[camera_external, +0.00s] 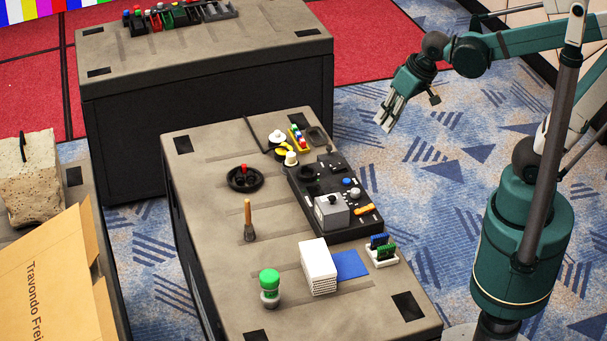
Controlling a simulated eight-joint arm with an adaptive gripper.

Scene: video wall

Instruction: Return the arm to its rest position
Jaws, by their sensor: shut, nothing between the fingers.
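My gripper (386,121) is at the upper middle right of the external view. It is shut and empty, with its fingers pointing down and to the left. It hangs in the air over the patterned blue carpet (455,150), apart from the near workbench (205,200). My arm reaches left to it from the teal base at the right. Nothing hides the gripper.
The near workbench carries a black panel with a grey box (331,211), a white block (318,266), a green-topped jar (269,287) and a wooden-handled tool (248,220). A second bench (200,60) stands behind. A cardboard box (60,280) is at lower left.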

